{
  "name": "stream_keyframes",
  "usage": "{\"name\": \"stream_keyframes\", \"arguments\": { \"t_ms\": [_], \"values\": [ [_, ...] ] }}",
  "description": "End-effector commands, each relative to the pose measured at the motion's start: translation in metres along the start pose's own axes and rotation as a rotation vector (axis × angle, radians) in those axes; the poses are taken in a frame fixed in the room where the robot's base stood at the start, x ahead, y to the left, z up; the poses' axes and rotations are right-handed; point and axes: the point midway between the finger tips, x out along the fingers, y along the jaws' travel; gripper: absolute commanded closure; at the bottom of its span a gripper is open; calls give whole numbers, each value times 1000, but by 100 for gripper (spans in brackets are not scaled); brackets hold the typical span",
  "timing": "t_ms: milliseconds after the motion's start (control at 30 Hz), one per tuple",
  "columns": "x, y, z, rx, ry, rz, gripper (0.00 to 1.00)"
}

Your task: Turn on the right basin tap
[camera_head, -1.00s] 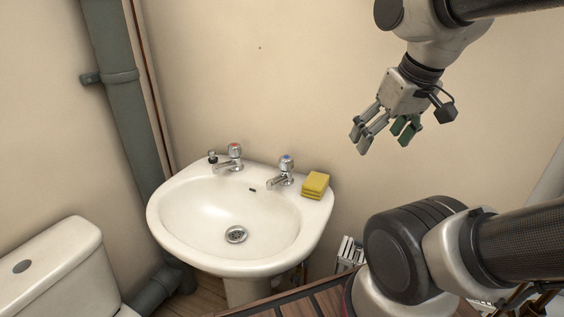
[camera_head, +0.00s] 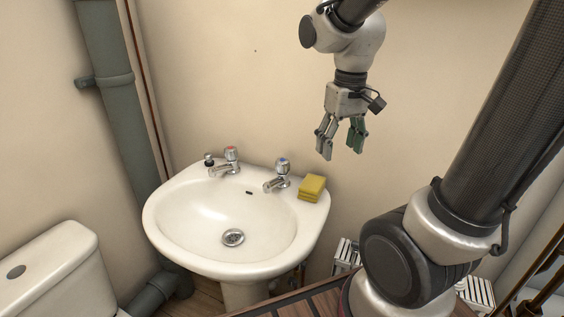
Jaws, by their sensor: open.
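The right basin tap (camera_head: 280,174) stands at the back right of the white basin (camera_head: 172,225). It is chrome, with a knob handle that has a blue-marked top. The left tap (camera_head: 229,161) has a red-marked top. No water shows from either spout. My gripper (camera_head: 340,155) is open and empty, fingers pointing down. In the picture it is above and to the right of the right tap, clear of it and above the yellow sponges.
A stack of yellow sponges (camera_head: 312,188) lies on the basin rim just right of the right tap. A toilet cistern (camera_head: 50,265) and grey pipe (camera_head: 118,110) stand at left. The wall above the basin is clear.

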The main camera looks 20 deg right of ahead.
Motion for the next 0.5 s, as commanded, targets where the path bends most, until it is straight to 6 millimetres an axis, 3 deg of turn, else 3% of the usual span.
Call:
{"name": "stream_keyframes", "arguments": {
  "t_ms": [100, 400, 500],
  "values": [
    [27, -12, -48, 79, -79, 8, 36],
    [97, -40, -156, 456, -147, 50, 36],
    [108, -46, -192, 646, -116, 53, 36]
  ]
}}
